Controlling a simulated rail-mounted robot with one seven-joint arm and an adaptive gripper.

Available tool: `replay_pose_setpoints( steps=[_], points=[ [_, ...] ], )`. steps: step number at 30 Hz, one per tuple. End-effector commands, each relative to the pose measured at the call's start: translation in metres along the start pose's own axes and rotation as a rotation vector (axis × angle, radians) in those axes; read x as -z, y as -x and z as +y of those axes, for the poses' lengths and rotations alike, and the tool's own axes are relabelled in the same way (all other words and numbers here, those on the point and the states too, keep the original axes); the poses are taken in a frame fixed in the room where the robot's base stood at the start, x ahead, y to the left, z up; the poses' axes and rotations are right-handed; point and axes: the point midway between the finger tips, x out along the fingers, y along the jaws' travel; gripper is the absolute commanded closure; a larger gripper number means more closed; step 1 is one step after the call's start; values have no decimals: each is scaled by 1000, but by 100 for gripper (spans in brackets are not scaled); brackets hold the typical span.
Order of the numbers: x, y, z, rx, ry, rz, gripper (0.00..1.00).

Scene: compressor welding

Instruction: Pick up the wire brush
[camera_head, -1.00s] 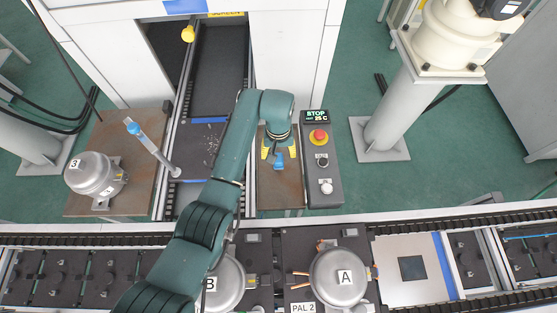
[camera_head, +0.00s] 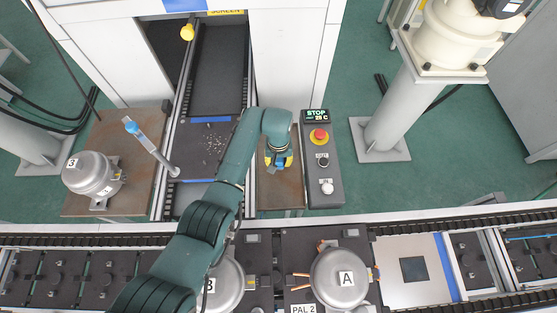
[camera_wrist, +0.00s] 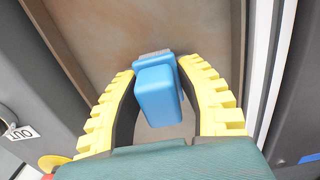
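The wire brush (camera_wrist: 158,98) has a blue handle and a short strip of grey bristles at its far end. In the wrist view it lies between the two yellow fingers of my gripper (camera_wrist: 156,70). The fingertips meet both sides of the brush near the bristles, so my gripper looks shut on it. In the head view my gripper (camera_head: 278,160) is over the brown table (camera_head: 284,198), and only a little blue shows among the fingers. I cannot tell whether the brush still touches the table.
A control box (camera_head: 322,165) with a red stop button stands just right of the table. A dark conveyor (camera_head: 216,90) runs on the left. Another compressor (camera_head: 90,173) stands on the left table.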

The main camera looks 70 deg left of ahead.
Motion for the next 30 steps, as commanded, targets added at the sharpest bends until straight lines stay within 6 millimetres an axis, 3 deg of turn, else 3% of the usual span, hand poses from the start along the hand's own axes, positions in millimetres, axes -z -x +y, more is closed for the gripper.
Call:
replay_pose_setpoints(
  steps=[1, 4, 15, 17, 27, 30],
  points=[
    [0, 0, 0, 0, 0, 0, 84],
    [0, 0, 0, 0, 0, 0, 100],
    [0, 3, 0, 0, 0, 1, 100],
    [0, 11, 0, 0, 0, 1, 100],
    [0, 86, 0, -1, 0, 2, 100],
    [0, 97, 0, 0, 0, 1, 100]
  ],
)
